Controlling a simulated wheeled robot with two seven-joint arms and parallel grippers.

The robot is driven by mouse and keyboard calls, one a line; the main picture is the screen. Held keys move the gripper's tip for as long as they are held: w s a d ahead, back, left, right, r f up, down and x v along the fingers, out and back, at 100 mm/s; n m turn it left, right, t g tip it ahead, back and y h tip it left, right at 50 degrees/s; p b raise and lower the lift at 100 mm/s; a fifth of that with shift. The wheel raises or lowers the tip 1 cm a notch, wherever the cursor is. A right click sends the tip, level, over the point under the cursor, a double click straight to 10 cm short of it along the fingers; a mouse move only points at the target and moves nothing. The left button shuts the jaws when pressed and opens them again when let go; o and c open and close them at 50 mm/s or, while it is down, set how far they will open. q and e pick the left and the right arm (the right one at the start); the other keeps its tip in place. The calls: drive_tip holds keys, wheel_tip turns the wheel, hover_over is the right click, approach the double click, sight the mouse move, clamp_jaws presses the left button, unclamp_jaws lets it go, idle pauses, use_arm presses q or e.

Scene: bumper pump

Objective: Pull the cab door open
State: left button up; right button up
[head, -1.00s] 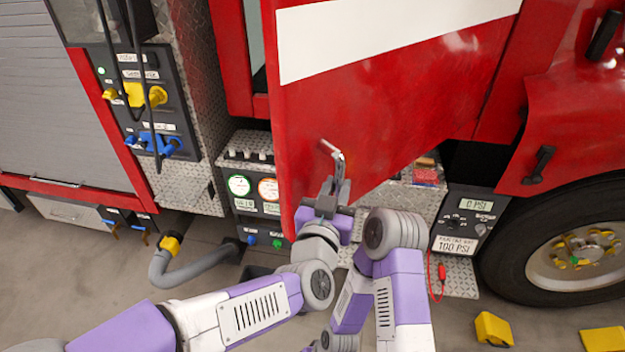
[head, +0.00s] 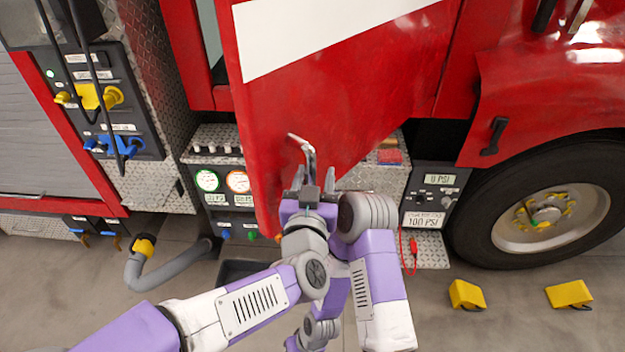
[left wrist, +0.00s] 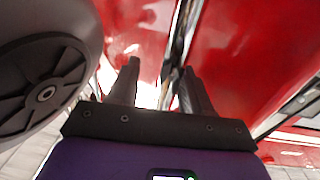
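The red cab door (head: 330,100) with a white band stands ajar, its left edge out from the frame. Its silver bar handle (head: 303,148) sticks out near the lower left part of the door. My left gripper (head: 313,180) is at the handle's lower end, with its two fingers apart. In the left wrist view the fingers (left wrist: 160,88) are also spread, in front of red door panels, with a narrow bar (left wrist: 180,50) by the right finger. I cannot tell whether they touch it. My right gripper is not visible.
A pump panel (head: 105,100) with yellow and blue fittings is at the left, with a grey hose (head: 165,268) below. A gauge box (head: 432,200) and front wheel (head: 545,215) are at the right. Yellow chocks (head: 467,294) lie on the floor.

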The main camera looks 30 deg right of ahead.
use_arm(q)
drive_tip(key=shift+a+f, duration=0.1)
drive_tip(key=shift+a, duration=0.05)
drive_tip(key=shift+s, duration=0.1)
drive_tip(key=v, duration=0.7)
drive_tip(key=shift+s+a+b, duration=0.15)
drive_tip(key=shift+s+b, duration=0.05)
drive_tip(key=shift+b, duration=0.1)
